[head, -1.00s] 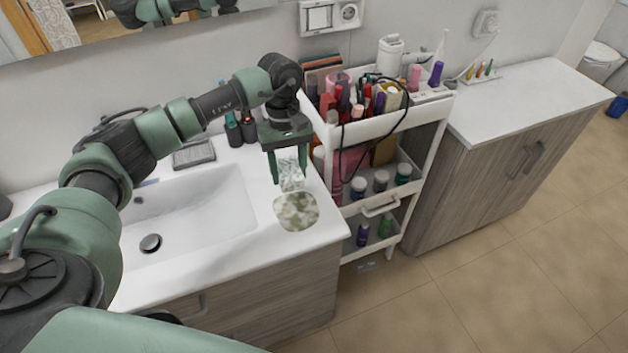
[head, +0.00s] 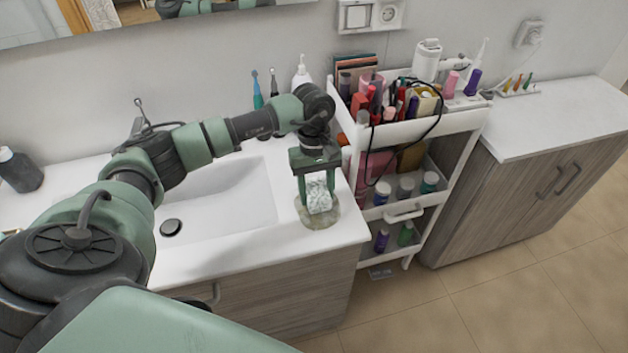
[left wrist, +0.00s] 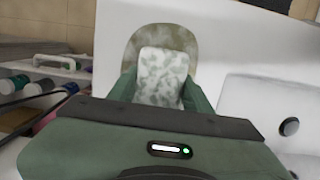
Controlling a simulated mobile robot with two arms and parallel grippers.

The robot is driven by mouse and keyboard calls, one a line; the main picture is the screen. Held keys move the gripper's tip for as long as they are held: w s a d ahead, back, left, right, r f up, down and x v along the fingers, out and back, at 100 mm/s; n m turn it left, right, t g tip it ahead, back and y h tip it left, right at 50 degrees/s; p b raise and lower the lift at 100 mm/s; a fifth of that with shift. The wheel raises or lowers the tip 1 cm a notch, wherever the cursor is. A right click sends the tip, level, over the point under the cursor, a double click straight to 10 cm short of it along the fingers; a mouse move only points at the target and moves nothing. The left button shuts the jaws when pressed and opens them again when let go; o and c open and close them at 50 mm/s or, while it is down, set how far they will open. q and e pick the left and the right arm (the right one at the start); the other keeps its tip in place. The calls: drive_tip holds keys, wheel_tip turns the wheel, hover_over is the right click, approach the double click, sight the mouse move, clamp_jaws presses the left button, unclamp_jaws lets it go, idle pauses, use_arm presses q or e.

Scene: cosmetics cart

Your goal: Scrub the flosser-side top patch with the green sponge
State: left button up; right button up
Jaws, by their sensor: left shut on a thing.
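My left gripper (head: 318,198) is shut on the pale green-and-white mottled sponge (head: 319,194), with one finger on either side of it. The sponge is upright, pointing down at the counter, and also shows between the fingers in the left wrist view (left wrist: 163,77). A rounded grey-green patch (head: 314,222) lies on the white counter right of the basin. The sponge is over the patch and covers part of it; I cannot tell for sure whether they touch. The patch's far part shows beyond the sponge in the left wrist view (left wrist: 182,38). My right gripper is not in view.
The white sink basin (head: 235,205) is left of the patch. A white cart (head: 452,122) crowded with cosmetics stands close to the right, with a white flosser (head: 427,60) on top and a dark cable hanging down. The counter's front edge is close to the patch.

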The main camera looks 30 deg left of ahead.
sight(324, 225)
use_arm(q)
drive_tip(key=s+d, duration=0.3)
drive_tip(key=shift+d+p, duration=0.3)
drive_tip(key=shift+s+d, duration=0.45)
drive_tip(key=shift+f, duration=0.2)
idle(0.4)
drive_tip(key=shift+f+b, duration=0.6)
drive_tip(key=shift+b, duration=0.4)
